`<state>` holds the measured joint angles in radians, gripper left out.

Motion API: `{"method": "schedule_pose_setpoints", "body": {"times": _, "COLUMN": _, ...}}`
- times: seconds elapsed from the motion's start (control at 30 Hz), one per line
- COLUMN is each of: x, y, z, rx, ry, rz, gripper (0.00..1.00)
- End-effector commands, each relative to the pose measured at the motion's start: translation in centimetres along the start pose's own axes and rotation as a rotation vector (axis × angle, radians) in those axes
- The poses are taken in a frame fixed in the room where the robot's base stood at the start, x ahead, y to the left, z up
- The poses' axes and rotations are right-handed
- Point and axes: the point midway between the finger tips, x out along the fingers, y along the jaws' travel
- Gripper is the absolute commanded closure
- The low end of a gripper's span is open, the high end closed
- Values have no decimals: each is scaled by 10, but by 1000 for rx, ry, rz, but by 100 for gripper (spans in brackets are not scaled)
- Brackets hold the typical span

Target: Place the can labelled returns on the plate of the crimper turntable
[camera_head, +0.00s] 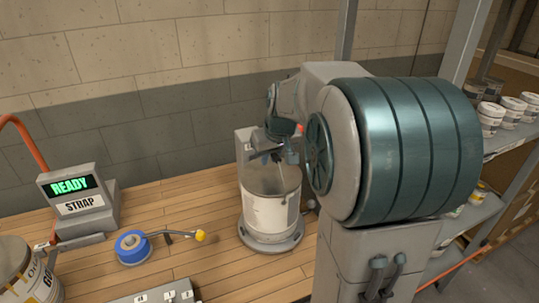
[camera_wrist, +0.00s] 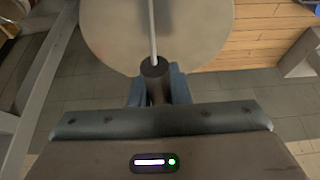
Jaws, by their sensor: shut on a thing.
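A large can (camera_head: 268,215) with a pale label and grey lid stands upright at the crimper turntable (camera_head: 248,243), in the middle of the head view. I cannot read its label. Its base is over the round grey plate; I cannot tell whether it touches. My gripper (camera_head: 273,156) is right above the lid. In the wrist view my gripper (camera_wrist: 156,90) is shut on the dark grip of the can's wire handle (camera_wrist: 153,35), with the round lid (camera_wrist: 105,35) below it. My arm hides part of the crimper.
On the wooden bench, a grey box (camera_head: 80,200) shows READY and STRAP. Another can (camera_head: 45,285) stands at the left edge. Shelves with white tubs (camera_head: 490,118) are at right.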

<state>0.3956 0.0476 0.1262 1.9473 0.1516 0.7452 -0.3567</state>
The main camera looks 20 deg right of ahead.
Motion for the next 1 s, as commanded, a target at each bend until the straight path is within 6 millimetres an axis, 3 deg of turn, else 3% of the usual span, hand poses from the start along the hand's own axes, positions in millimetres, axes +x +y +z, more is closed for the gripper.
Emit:
{"method": "schedule_pose_setpoints", "body": {"times": 0.4, "x": 7, "y": 0, "z": 3, "rx": 0, "ry": 2, "rz": 0, "gripper": 100}}
{"method": "schedule_pose_setpoints", "body": {"times": 0.43, "x": 6, "y": 0, "z": 2, "rx": 0, "ry": 1, "rz": 0, "gripper": 76}}
{"method": "schedule_pose_setpoints", "body": {"times": 0.5, "x": 5, "y": 0, "z": 2, "rx": 1, "ry": 1, "rz": 0, "gripper": 62}}
{"method": "schedule_pose_setpoints", "body": {"times": 0.83, "x": 2, "y": 0, "z": 1, "rx": 1, "ry": 1, "rz": 0, "gripper": 62}}
{"method": "schedule_pose_setpoints", "body": {"times": 1.0, "x": -19, "y": 0, "z": 0, "rx": 1, "ry": 6, "rz": 2, "gripper": 62}}
